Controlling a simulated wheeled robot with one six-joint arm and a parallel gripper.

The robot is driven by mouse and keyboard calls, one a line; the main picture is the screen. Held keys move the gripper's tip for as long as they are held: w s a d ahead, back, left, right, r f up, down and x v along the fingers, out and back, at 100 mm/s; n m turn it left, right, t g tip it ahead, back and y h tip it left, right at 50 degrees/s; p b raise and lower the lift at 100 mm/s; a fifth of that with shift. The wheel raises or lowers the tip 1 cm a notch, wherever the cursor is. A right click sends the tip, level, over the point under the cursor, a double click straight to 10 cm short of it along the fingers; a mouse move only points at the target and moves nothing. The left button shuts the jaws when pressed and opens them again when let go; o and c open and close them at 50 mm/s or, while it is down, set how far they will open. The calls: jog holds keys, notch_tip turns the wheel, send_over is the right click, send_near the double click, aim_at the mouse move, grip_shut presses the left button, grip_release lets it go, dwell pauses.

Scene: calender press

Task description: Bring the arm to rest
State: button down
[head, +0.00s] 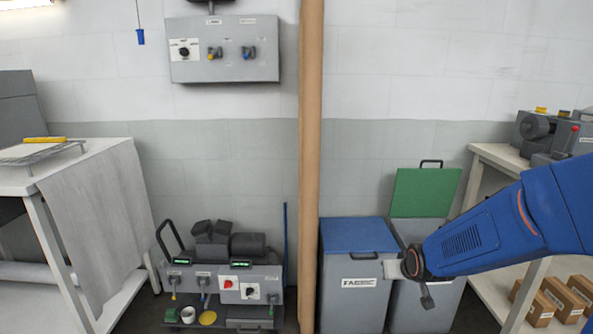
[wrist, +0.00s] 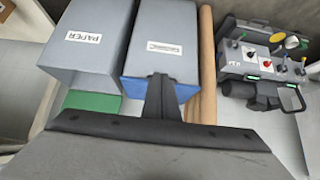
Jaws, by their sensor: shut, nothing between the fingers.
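My blue arm reaches in from the right edge in the head view. My gripper (head: 427,300) hangs in front of the two grey bins and is shut and empty. In the wrist view my gripper (wrist: 162,82) shows as a dark shape at the lower middle, with nothing in it. It overlaps the bin with the blue lid, and I cannot tell how far apart they are.
The fabric bin (head: 352,300) has its blue lid (head: 352,233) down. The paper bin (wrist: 85,50) beside it has its green lid (head: 425,192) raised. A brown post (head: 311,150), the calender press (head: 225,275), a left table (head: 85,165) and a right bench (head: 490,152) stand around.

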jog(key=s+r+g, duration=0.1)
jog(key=s+r, duration=0.2)
jog(key=s, duration=0.7)
jog(key=s+r+g, duration=0.1)
jog(key=s+r, duration=0.3)
jog(key=s, duration=0.6)
jog(key=s+r+g, duration=0.1)
jog(key=s+r, duration=0.2)
jog(key=s, duration=0.8)
jog(key=shift+r+g, duration=0.4)
jog(key=shift+w, duration=0.1)
